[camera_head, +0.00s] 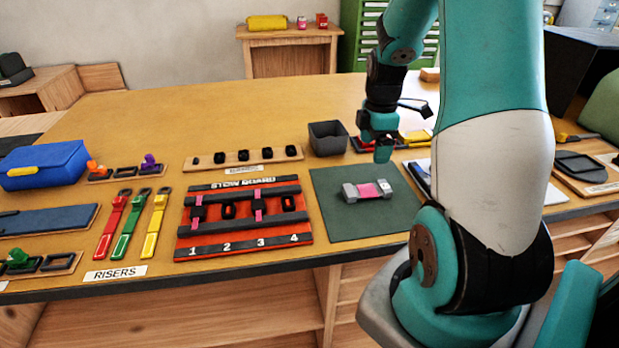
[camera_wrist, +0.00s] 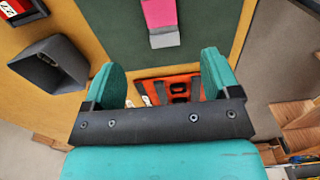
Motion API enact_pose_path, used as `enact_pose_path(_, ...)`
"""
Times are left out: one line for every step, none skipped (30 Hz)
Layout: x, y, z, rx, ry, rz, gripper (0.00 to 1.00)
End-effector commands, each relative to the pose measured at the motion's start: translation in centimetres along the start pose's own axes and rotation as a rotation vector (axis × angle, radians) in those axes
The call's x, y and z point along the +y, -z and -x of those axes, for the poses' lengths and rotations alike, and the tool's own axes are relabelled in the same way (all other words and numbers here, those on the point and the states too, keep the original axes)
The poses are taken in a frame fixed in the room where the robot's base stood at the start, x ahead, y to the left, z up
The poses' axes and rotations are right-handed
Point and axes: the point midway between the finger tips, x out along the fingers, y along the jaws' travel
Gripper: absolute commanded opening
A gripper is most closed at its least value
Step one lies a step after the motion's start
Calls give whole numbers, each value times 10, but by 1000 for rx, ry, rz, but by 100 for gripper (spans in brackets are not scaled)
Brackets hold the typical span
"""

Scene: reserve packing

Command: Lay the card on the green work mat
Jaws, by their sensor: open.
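The green work mat (camera_head: 335,218) lies on the table, left of my arm; part of it also shows in the wrist view (camera_wrist: 205,25). On it rests a grey piece with a pink band and a small white patch (camera_head: 367,190); its pink and grey part shows at the top of the wrist view (camera_wrist: 162,18). My gripper (camera_head: 382,150) hangs above the mat's far right part. In the wrist view its two teal fingers (camera_wrist: 162,82) are spread apart with nothing held between them. I cannot make out for certain which thing is the card.
The red board with numbered slots (camera_head: 190,253) lies left of the mat. A dark grey bin (camera_head: 328,138) stands behind the mat. A blue box (camera_head: 42,165) and colored straps (camera_head: 156,222) lie further left. White sheets (camera_head: 553,194) lie right, partly hidden by my arm.

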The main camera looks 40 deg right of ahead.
Motion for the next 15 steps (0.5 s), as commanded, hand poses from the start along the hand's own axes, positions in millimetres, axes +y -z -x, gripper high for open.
enact_pose_path(-1,11,5,8,-6,-2,82)
enact_pose_path(-3,21,9,15,-11,-9,82)
enact_pose_path(-8,40,17,32,-17,-23,82)
enact_pose_path(-12,57,24,47,-23,-37,82)
enact_pose_path(-20,77,32,66,-25,-53,82)
enact_pose_path(-34,106,44,96,-27,-80,82)
enact_pose_path(-47,129,54,120,-25,-101,82)
enact_pose_path(-64,150,63,145,-17,-124,82)
enact_pose_path(-88,177,74,177,0,-156,82)
enact_pose_path(-108,194,82,198,16,-179,82)
enact_pose_path(-129,209,89,217,35,-203,82)
enact_pose_path(-157,226,98,238,64,-232,82)
enact_pose_path(-178,235,104,251,86,-253,82)
enact_pose_path(-197,242,108,260,109,-272,82)
enact_pose_path(-222,249,114,268,139,-295,82)
